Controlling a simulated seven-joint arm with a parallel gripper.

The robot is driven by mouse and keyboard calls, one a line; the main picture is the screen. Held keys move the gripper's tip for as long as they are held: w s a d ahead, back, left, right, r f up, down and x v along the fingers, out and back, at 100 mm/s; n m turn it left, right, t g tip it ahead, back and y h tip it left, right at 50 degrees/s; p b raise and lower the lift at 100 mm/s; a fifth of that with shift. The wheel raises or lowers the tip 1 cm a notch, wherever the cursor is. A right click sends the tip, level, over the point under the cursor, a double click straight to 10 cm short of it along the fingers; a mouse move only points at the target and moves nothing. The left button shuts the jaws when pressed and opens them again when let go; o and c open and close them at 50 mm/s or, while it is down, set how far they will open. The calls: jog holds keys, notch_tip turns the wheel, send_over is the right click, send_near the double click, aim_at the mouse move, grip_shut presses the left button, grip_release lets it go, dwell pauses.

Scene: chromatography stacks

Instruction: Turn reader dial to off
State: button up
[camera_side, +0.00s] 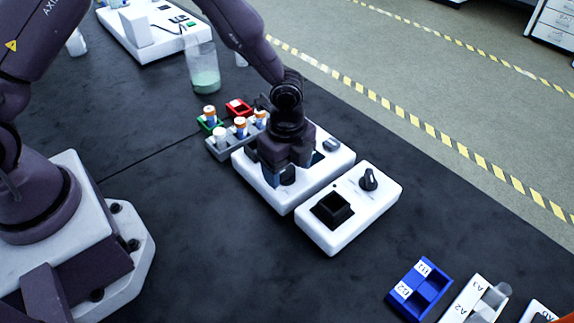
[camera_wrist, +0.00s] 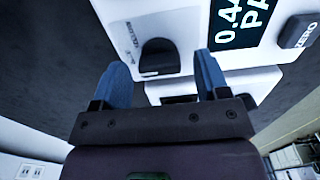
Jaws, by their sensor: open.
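The reader is a white box (camera_side: 277,195) with a display reading about "0.44 PA" (camera_wrist: 238,22), cut off at the frame edge. Its dark dial (camera_wrist: 158,55) is on the top face, with small print beside it too small to read. My gripper (camera_side: 287,168) points down over the reader and covers most of its top in the side view. In the wrist view my gripper (camera_wrist: 162,60) has its two blue fingers apart, with the dial showing between them and nothing held. I cannot tell whether the fingers touch the dial.
A second white box (camera_side: 330,238) with a black dial (camera_side: 368,180) and a dark square well stands close beside the reader. A grey rack (camera_side: 222,153) of capped vials is behind it, near a jar (camera_side: 203,72). A blue tray (camera_side: 419,285) lies front right.

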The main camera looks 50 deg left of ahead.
jog(key=shift+f, duration=0.15)
jog(key=c, duration=0.9)
jog(key=shift+n, duration=0.4)
jog(key=n, duration=0.4)
jog(key=shift+n, duration=2.5)
jog(key=o, duration=0.9)
